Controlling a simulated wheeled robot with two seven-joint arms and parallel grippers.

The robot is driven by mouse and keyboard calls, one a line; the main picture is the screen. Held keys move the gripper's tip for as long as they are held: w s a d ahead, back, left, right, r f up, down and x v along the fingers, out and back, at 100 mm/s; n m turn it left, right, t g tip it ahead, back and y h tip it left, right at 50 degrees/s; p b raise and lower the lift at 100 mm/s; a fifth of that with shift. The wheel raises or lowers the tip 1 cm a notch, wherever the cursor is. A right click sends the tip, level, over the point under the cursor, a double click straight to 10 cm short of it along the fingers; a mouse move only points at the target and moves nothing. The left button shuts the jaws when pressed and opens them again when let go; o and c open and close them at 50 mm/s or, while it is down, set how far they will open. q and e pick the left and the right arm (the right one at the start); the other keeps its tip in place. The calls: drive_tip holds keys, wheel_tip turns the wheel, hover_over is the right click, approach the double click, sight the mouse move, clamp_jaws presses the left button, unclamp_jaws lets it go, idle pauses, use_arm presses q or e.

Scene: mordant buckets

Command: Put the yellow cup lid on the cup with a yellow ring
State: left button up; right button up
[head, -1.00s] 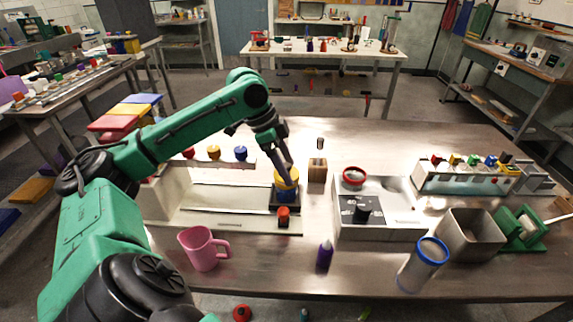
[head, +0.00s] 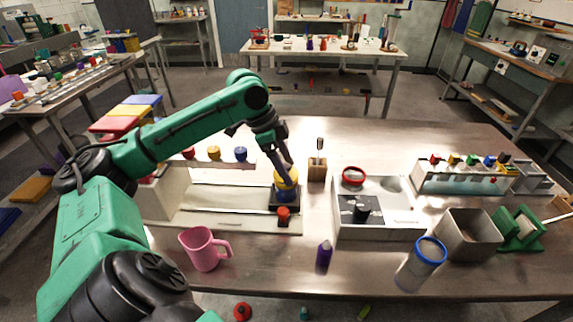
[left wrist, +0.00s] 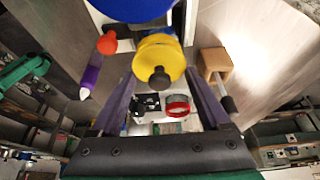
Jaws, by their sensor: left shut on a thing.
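The yellow cup lid (left wrist: 158,62) with a black knob is between the fingers of my left gripper (left wrist: 160,82), which is shut on it. In the head view the left gripper (head: 286,164) is over a black square stand (head: 285,205) with a red knob at its front. A yellow-topped thing (head: 286,178) with a bluish body shows under the fingers there. A second yellow edge lies right behind the lid in the wrist view; I cannot tell whether it is the cup's ring or whether they touch. My right gripper is not in view.
A wooden block (head: 317,171) stands right of the stand. A white device (head: 400,226) with a red ring (head: 353,176) is farther right. A pink jug (head: 202,248), a purple bottle (head: 324,254) and a blue-ringed cup (head: 430,250) stand near the front edge.

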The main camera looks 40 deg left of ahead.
use_arm(q)
drive_tip(key=shift+f+b, duration=0.4)
drive_tip(key=shift+f, duration=0.1)
idle(0.4)
drive_tip(key=o, duration=1.2)
drive_tip(key=p+v, duration=0.2)
drive_tip(key=v, duration=1.2)
drive_tip(key=shift+s+a+r+p, duration=0.1)
drive_tip(key=shift+r+p, duration=0.1)
drive_tip(key=shift+p, duration=0.1)
